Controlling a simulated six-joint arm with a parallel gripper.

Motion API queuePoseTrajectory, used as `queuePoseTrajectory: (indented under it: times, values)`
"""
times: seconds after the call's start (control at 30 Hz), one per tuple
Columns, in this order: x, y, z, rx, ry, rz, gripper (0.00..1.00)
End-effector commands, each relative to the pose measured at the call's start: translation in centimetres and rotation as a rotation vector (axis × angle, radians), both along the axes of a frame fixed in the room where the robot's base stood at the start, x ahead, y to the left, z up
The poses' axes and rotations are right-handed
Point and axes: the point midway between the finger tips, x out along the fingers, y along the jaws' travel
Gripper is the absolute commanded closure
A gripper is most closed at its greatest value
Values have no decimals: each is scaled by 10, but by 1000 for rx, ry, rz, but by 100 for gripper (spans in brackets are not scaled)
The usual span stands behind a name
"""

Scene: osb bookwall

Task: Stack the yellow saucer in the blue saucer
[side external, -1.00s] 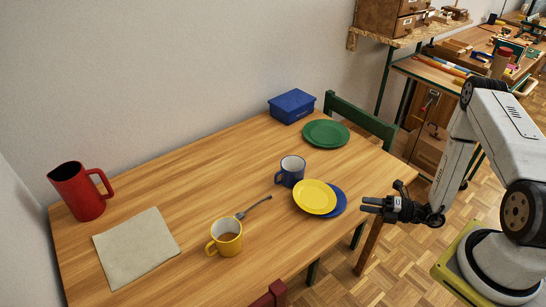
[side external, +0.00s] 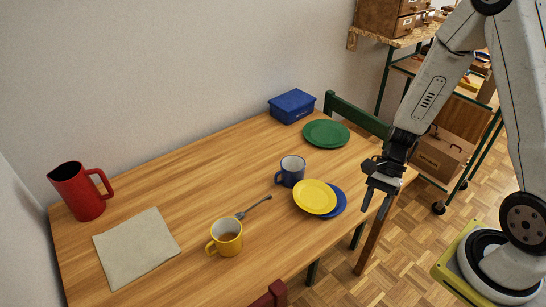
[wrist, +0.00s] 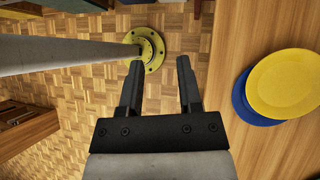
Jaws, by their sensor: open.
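The yellow saucer (side external: 314,196) lies on the table, overlapping the blue saucer (side external: 338,204) and covering much of it. The blue saucer shows as a crescent on the right side in the side view. In the wrist view the yellow saucer (wrist: 286,84) is at the right edge, with the blue saucer (wrist: 243,103) showing at its left and below. My gripper (side external: 373,212) is open and empty, pointing down to the right of the saucers, near the table edge. In the wrist view its fingers (wrist: 158,85) are apart with only floor between them.
A blue mug (side external: 291,171) stands just behind the saucers. A yellow mug (side external: 226,238) and a fork (side external: 254,207) are to the left. A green plate (side external: 326,134), blue box (side external: 292,106), red pitcher (side external: 80,190) and cloth (side external: 136,246) are farther off. A green chair (side external: 357,116) stands behind.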

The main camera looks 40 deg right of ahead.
Motion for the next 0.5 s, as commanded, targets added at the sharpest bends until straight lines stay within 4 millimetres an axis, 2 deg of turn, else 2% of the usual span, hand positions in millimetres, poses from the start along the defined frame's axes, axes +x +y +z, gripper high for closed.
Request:
queuePoseTrajectory:
  times: [0.27, 0.5]
  values:
    - [3, -3, 31, -217, -329, 542, 55]
    - [17, -1, 64, -382, -612, 1008, 55]
